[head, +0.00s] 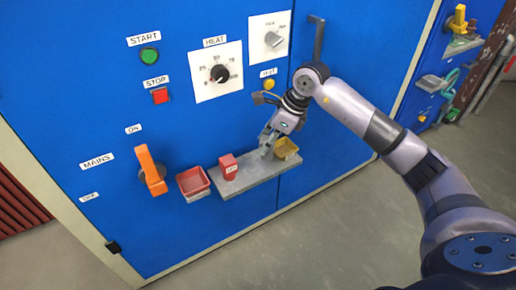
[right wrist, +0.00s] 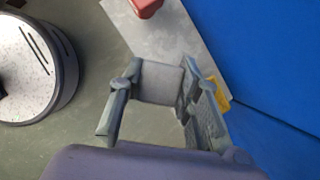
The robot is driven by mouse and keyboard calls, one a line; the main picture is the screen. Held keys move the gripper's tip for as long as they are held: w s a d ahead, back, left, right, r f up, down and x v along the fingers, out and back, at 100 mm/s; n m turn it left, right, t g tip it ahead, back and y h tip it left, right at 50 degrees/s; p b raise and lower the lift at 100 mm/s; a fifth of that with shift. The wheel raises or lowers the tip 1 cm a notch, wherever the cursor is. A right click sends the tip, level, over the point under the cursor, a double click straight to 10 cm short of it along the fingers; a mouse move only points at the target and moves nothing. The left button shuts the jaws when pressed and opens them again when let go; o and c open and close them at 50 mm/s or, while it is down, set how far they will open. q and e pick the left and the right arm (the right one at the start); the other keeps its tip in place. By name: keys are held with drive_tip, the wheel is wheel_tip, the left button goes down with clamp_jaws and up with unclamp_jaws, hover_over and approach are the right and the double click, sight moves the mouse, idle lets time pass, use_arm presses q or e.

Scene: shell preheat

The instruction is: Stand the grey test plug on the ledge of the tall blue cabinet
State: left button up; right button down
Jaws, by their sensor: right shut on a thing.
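The tall blue cabinet (head: 120,90) fills most of the head view. Its grey ledge (head: 245,180) juts out low on the front and also shows in the right wrist view (right wrist: 190,38). My right gripper (head: 267,149) is over the right part of the ledge. In the right wrist view its fingers (right wrist: 162,105) are on either side of a grey block, the test plug (right wrist: 158,82). The gripper is shut on it. The plug is mostly hidden in the head view, and I cannot tell whether it touches the ledge. My left gripper is not in view.
A red labelled block (head: 229,168) stands on the ledge's left part. An orange mains lever (head: 150,170) and a door handle (head: 318,38) stick out.

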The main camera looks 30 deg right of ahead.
drive_tip(key=w+f, duration=0.1)
drive_tip(key=f, duration=0.1)
drive_tip(key=w+f, duration=0.2)
drive_tip(key=w+f+b, duration=0.1)
drive_tip(key=f, duration=0.1)
drive_tip(key=shift+w+a+f, duration=0.2)
drive_tip(key=shift+a+f, duration=0.05)
drive_tip(key=shift+f, duration=0.05)
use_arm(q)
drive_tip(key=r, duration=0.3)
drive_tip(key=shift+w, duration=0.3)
use_arm(e)
drive_tip(key=shift+w+f, duration=0.2)
drive_tip(key=shift+w, duration=0.05)
drive_tip(key=shift+d+f, duration=0.1)
drive_tip(key=shift+f, duration=0.05)
drive_tip(key=c, duration=1.5)
unclamp_jaws()
drive_tip(key=shift+c, duration=0.2)
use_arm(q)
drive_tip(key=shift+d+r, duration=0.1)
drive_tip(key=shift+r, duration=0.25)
use_arm(e)
drive_tip(key=o, duration=0.4)
drive_tip(key=shift+c, duration=0.2)
